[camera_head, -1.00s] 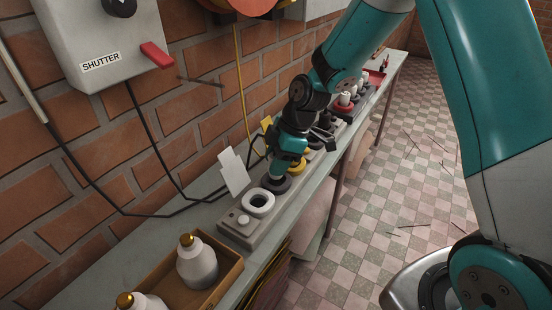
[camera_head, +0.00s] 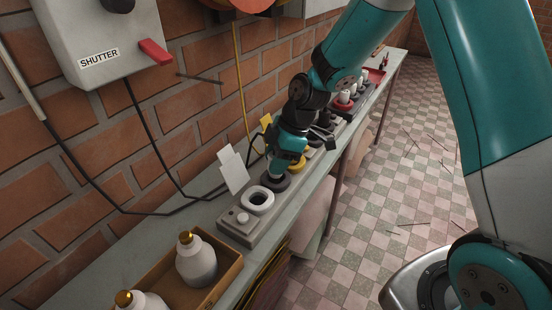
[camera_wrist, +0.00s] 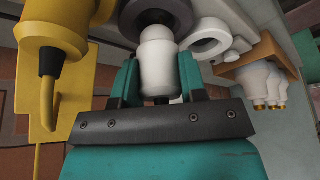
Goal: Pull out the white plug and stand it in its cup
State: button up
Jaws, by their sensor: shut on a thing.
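My gripper (camera_wrist: 159,66) is shut on the white plug (camera_wrist: 158,50), with one teal finger on each side of its body. The plug's far end meets or overlaps a dark ring (camera_wrist: 137,20) in the wrist view; I cannot tell whether it still sits inside it. In the head view my gripper (camera_head: 277,167) is directly over that dark ring (camera_head: 275,183) on the grey strip. The white ring-shaped cup (camera_head: 258,200) stands beside it, toward the near end, with an open centre. It also shows in the wrist view (camera_wrist: 210,38).
A yellow plug (camera_wrist: 50,45) is close to my gripper on the left in the wrist view. A wooden tray (camera_head: 225,277) with white, gold-capped bottles (camera_head: 196,262) stands at the near end. The brick wall and a shutter box (camera_head: 100,40) flank the bench; white-topped pieces (camera_head: 345,97) stand farther along.

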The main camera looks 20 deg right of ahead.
jog(key=shift+f+b, duration=0.9)
jog(key=shift+f, duration=0.35)
jog(key=o, duration=1)
jog(key=shift+r, duration=0.1)
jog(key=v, duration=1.7)
jog(key=s+a+r+m+p, duration=0.2)
jog(key=s+a+r+m, duration=0.1)
jog(key=s, duration=0.9)
jog(key=s+a+r+m+p, duration=0.3)
jog(key=s+a+m, duration=0.3)
jog(key=s, duration=0.6)
jog(key=shift+a+r+g, duration=0.3)
jog(key=shift+a+r, duration=0.3)
jog(key=shift+a, duration=0.4)
